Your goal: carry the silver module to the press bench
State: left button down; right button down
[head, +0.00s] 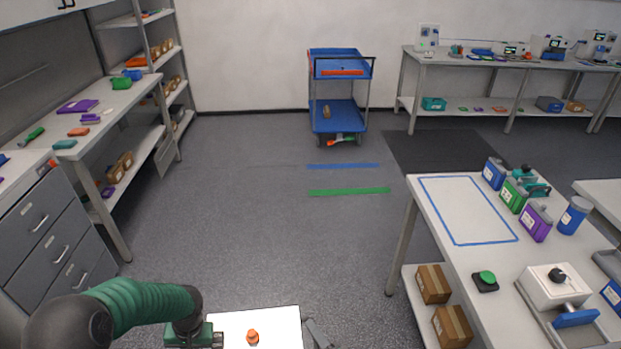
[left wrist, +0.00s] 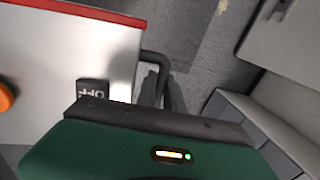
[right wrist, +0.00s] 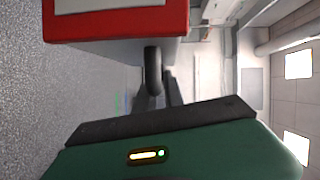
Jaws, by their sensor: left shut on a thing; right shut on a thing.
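The silver module (head: 280,322), a box with a pale top and an orange knob (head: 253,337), is at the bottom of the head view. The left wrist view shows its silver top (left wrist: 110,50) and red edge; the right wrist view shows its red side (right wrist: 200,18). My left gripper (left wrist: 160,92) is shut on a dark side handle. My right gripper (right wrist: 158,92) is shut on the opposite handle; in the head view only grey parts of it (head: 318,335) show. The bench at right (head: 450,190) has a blue outlined rectangle; no readable label names it the press bench.
On the right bench stand blue, green and purple containers (head: 535,222), a green button (head: 487,280) and a knobbed device (head: 555,287). Drawers (head: 40,225) and a workbench line the left. A blue cart (head: 340,90) stands at the back wall. The middle floor is clear.

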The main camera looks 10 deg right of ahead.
aim_at(464, 207)
jog(key=i, duration=1.2)
jog(key=i+j+z, duration=0.1)
jog(key=i, duration=1.1)
jog(key=z, duration=0.4)
jog(key=i+z, duration=0.15)
jog(key=z, duration=0.3)
jog(key=j+z, duration=0.1)
jog(key=z, duration=1.65)
